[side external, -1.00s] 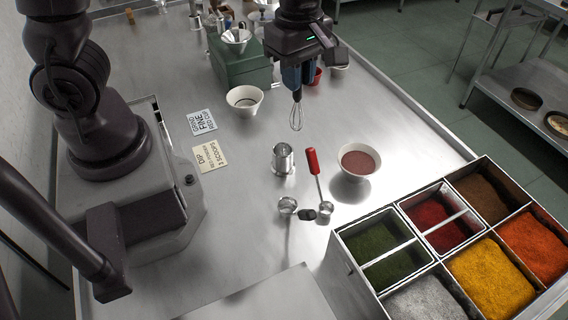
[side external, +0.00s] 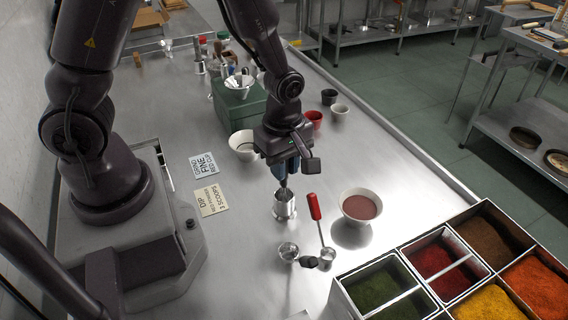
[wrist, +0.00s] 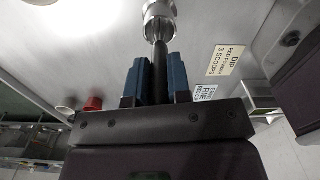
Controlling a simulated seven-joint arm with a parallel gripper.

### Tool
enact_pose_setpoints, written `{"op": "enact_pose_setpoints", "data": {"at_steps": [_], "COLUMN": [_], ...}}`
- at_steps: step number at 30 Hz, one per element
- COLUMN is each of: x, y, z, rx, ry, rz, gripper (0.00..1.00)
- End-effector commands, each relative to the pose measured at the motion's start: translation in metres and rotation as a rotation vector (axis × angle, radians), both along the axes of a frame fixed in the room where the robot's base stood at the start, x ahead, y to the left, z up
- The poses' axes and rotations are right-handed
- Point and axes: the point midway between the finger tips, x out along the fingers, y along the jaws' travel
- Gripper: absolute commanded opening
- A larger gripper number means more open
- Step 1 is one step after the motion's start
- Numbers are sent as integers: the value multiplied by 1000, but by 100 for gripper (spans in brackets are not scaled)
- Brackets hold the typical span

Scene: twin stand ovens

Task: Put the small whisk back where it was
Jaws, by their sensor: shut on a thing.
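The small whisk (wrist: 160,64) is held upright by its dark handle between the blue fingers of my gripper (wrist: 158,80). Its wire end is inside or right at the mouth of the steel cup (wrist: 153,10); I cannot tell how deep. In the side view my gripper (side external: 284,172) is right above the steel cup (side external: 284,204), and the whisk's wires are hidden there.
A bowl of red powder (side external: 360,207) and a red-handled scoop (side external: 315,207) stand right of the cup. Small metal scoops (side external: 288,251) lie in front. A white bowl (side external: 243,144) and a green box (side external: 240,110) are behind. The spice bins (side external: 408,252) fill the front right.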

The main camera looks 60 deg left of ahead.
Motion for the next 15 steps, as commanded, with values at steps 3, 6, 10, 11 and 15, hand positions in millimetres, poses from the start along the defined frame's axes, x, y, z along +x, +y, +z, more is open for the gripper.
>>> {"op": "enact_pose_setpoints", "data": {"at_steps": [3,6,10,11,15], "x": [0,0,0,0,0], "y": [0,0,0,0,0], "z": [-1,-3,-3,-3,-3], "rx": [0,0,0,0,0], "ry": [0,-1,-1,-1,-1], "rz": [0,1,0,0,0], "gripper": [0,20,44,44,44]}}
